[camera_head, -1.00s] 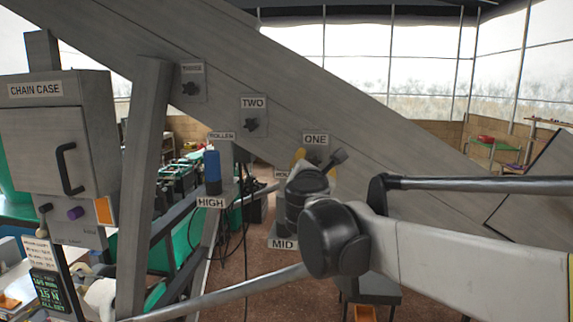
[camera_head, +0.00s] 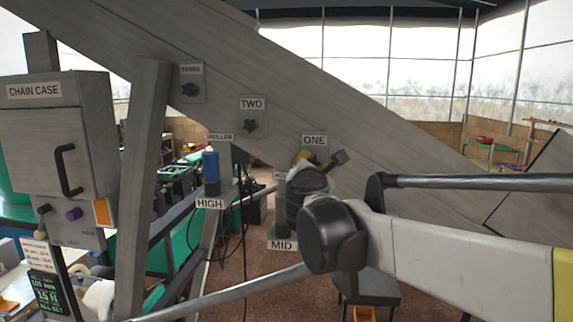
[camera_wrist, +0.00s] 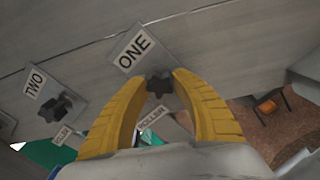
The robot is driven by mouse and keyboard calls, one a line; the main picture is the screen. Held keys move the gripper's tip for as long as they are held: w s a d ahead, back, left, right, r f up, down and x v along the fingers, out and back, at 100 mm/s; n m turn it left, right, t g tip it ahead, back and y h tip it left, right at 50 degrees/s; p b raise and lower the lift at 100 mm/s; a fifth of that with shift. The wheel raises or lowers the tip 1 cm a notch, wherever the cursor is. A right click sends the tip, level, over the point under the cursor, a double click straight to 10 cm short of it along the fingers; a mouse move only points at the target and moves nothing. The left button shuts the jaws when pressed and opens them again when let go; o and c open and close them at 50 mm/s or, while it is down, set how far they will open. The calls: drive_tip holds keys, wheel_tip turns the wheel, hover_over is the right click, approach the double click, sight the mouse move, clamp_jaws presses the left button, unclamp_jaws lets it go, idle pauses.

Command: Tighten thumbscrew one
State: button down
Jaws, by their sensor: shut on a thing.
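Thumbscrew one (camera_wrist: 159,86) is a dark star-shaped knob below the ONE label (camera_wrist: 135,46) in the wrist view. My gripper (camera_wrist: 159,77) has its two yellow curved fingers shut on this knob, one on each side. In the head view the ONE label (camera_head: 314,140) shows on the grey sloping beam, with a bit of yellow finger (camera_head: 302,157) just below it. My dark wrist hides the knob there, and whether it sits flush cannot be told.
Thumbscrews two (camera_head: 251,126) and three (camera_head: 190,89) sit higher up the beam (camera_head: 400,140). A blue-topped roller handle (camera_head: 211,168) stands at the HIGH label. The chain case (camera_head: 55,130) is at the left. Cables hang below the beam.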

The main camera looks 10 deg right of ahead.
drive_tip(key=m, duration=1.2)
drive_tip(key=shift+m, duration=0.3)
drive_tip(key=m, duration=1.1)
drive_tip(key=shift+m, duration=0.4)
drive_tip(key=c, duration=1.1)
unclamp_jaws()
drive_tip(key=shift+o, duration=0.2)
